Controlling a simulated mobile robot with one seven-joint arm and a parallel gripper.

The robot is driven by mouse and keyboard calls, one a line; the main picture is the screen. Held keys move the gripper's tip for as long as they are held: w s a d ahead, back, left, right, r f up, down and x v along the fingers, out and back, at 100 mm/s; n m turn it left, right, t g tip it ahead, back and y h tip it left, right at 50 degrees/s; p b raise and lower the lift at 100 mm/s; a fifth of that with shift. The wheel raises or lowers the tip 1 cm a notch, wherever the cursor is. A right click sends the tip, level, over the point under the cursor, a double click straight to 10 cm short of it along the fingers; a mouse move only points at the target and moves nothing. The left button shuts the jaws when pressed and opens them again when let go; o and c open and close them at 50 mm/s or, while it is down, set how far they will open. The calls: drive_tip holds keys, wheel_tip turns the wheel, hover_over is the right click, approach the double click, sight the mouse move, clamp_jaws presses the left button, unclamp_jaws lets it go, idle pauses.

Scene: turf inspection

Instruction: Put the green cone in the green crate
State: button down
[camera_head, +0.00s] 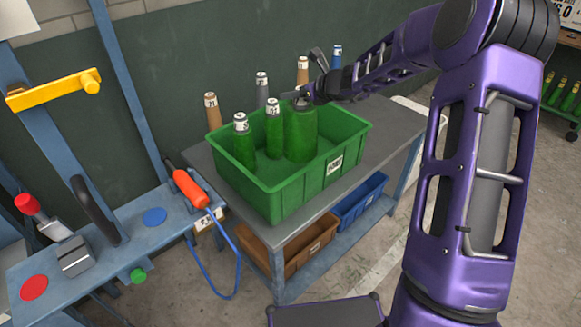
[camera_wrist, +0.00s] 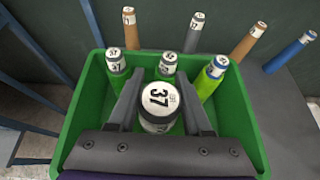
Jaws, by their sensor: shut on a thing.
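The green crate (camera_head: 285,200) stands on a grey table, and its walls also show in the wrist view (camera_wrist: 88,95). My gripper (camera_head: 303,98) is shut on a green cone (camera_head: 301,132) with a white top marked 37 (camera_wrist: 158,97). The cone is upright within the crate's walls; whether its base touches the crate floor I cannot tell. Other green cones stand in the crate: one at the left (camera_head: 244,145), one in the middle (camera_head: 274,130), and one at the right in the wrist view (camera_wrist: 211,76), apparently hidden behind the held cone in the head view.
Behind the crate stand a left tan cone (camera_head: 212,111), a grey cone (camera_head: 262,90), another tan cone (camera_head: 302,70) and a blue cone (camera_head: 336,58). A brown crate (camera_head: 290,258) and a blue crate (camera_head: 360,203) sit below. A blue bench (camera_head: 110,245) stands at the left.

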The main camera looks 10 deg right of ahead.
sight(312, 127)
wheel_tip(312, 127, down, 12)
drive_tip(key=shift+r+b, duration=0.25)
drive_tip(key=shift+b, duration=0.35)
drive_tip(key=shift+f, duration=0.1)
drive_tip(key=shift+c, duration=1.6)
unclamp_jaws()
drive_tip(key=shift+f, duration=0.1)
drive_tip(key=v, duration=1.2)
drive_tip(key=shift+d, duration=0.1)
